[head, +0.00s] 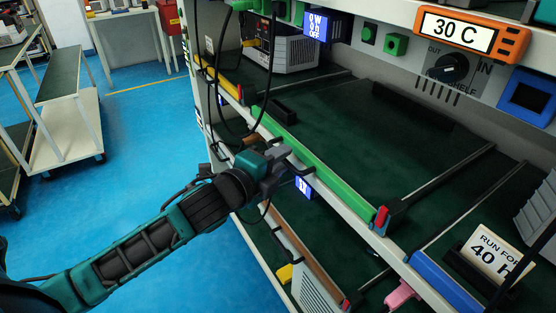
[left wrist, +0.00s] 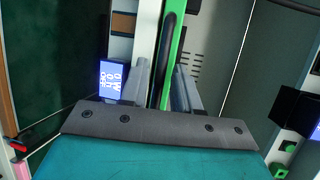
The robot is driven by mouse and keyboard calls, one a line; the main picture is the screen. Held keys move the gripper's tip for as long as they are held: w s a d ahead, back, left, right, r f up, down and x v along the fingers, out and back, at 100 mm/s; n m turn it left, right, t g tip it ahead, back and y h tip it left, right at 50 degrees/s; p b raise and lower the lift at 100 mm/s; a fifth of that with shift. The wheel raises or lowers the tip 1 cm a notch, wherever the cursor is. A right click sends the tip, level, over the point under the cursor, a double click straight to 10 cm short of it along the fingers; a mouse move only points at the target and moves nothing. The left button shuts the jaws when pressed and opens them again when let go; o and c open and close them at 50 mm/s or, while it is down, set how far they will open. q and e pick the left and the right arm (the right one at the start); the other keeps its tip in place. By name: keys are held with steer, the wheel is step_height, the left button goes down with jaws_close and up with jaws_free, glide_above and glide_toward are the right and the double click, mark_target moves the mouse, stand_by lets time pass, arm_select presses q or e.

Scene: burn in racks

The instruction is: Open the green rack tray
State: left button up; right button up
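The green rack tray shows its long green front bar (head: 335,182) along the middle shelf's front edge, with a dark green bed behind it. The bar also shows in the left wrist view (left wrist: 181,55), with a dark handle (left wrist: 167,45) along it. My left gripper (head: 284,160) is at the bar's front, near the handle. In the left wrist view its two grey fingers (left wrist: 163,88) are apart, one on each side of the handle and bar. I cannot tell whether they touch the handle. My right gripper is not in view.
A yellow-fronted tray (head: 228,83) is left of the green one and a blue-fronted tray (head: 445,284) right of it. A small lit display (head: 304,187) hangs under the bar. An orange "30 C" sign (head: 470,35) is above.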

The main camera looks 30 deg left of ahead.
arm_select(q)
jaws_close()
steer(key=shift+s, duration=0.15)
stand_by(0.4)
